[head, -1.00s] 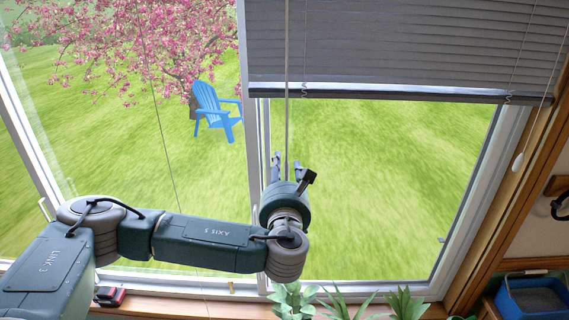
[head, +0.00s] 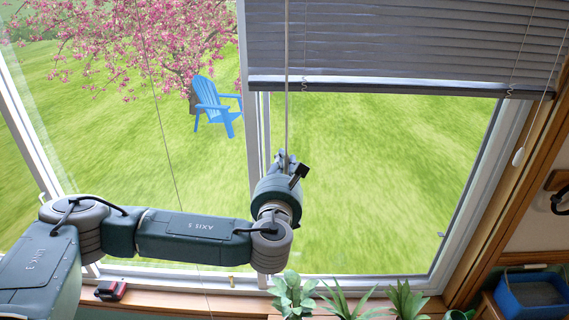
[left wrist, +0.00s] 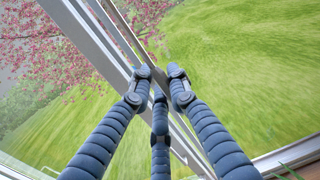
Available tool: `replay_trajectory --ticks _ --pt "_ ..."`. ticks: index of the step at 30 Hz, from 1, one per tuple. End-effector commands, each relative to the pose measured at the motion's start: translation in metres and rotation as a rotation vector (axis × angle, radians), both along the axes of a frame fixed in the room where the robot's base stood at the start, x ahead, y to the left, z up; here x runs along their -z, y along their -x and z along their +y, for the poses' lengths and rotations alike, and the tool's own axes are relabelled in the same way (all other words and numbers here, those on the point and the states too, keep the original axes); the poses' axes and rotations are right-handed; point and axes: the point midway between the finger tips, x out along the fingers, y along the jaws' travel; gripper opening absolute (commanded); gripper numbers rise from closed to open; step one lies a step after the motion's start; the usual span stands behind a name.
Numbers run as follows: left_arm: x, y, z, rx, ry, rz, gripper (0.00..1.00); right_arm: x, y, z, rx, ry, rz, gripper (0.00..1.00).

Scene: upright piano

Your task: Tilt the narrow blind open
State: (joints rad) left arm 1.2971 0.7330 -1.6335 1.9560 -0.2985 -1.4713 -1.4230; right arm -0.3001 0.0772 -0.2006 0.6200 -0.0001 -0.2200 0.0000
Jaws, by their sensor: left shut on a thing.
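The narrow blind (head: 400,45) is grey and hangs over the upper part of the right window pane. Thin light gaps show between its slats. Its bottom rail (head: 400,88) is dark. A thin tilt wand (head: 287,100) hangs in front of the blind's left side, down to my left gripper (head: 284,157). The gripper is shut on the wand's lower part, below the bottom rail and in front of the window. In the left wrist view the blue ribbed fingers (left wrist: 158,75) come together at their tips; the wand is hard to make out there. My right gripper is out of view.
Potted plants (head: 345,300) stand along the wooden sill below. A small red and black object (head: 110,291) lies on the sill at left. A pull cord with a white knob (head: 518,157) hangs at right. A blue bin (head: 535,292) sits at lower right.

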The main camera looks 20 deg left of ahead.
Motion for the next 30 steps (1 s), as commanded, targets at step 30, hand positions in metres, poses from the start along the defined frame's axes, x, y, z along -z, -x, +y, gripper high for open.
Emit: replay_trajectory --ticks 30 --pt "0.008 -0.007 0.003 0.913 0.001 -0.003 0.00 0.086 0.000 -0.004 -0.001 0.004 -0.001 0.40"
